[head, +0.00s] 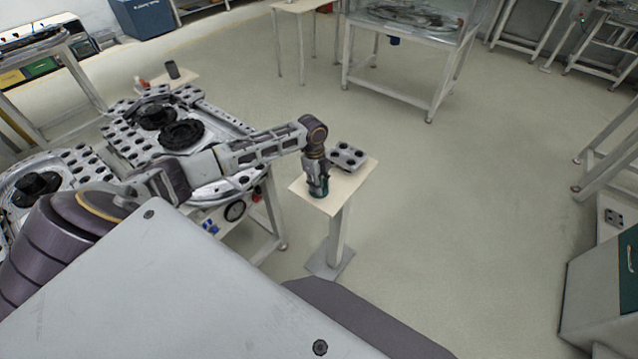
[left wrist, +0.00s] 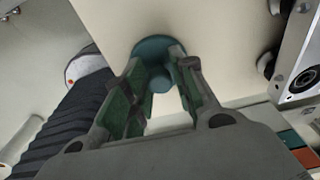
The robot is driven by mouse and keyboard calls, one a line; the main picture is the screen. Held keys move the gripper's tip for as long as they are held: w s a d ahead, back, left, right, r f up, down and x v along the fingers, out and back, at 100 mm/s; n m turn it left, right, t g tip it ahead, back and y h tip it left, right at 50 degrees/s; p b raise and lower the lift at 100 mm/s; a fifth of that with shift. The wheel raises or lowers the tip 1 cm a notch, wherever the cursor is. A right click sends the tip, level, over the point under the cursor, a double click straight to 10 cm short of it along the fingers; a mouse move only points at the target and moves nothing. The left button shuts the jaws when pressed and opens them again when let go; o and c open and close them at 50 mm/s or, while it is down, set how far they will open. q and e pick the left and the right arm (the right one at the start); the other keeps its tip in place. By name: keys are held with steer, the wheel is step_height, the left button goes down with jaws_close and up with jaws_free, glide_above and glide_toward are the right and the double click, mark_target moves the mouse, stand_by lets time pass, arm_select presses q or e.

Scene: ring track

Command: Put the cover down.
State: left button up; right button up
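The cover is a round teal disc (left wrist: 158,48) with a small teal knob, seen in the left wrist view between and beyond my fingertips. My left gripper (left wrist: 162,72) is closed in around the knob, one finger on each side. In the head view my left gripper (head: 318,188) points down over the near part of a small beige stand top (head: 349,183). Little of the cover shows there, and I cannot tell whether its underside touches the stand. My right gripper is not in view.
A grey block with dark round holes (head: 347,156) sits on the stand behind my gripper. Large grey perforated fixtures with black hubs (head: 182,134) fill the bench on the left, under my arm. The floor (head: 450,190) right of the stand is clear.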

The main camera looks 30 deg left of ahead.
arm_select(q)
steer(key=shift+o, duration=1)
steer(key=shift+r, duration=0.15)
step_height(320, 180, up, 12)
steer(key=a+b, duration=0.1)
steer(key=shift+a, duration=0.2)
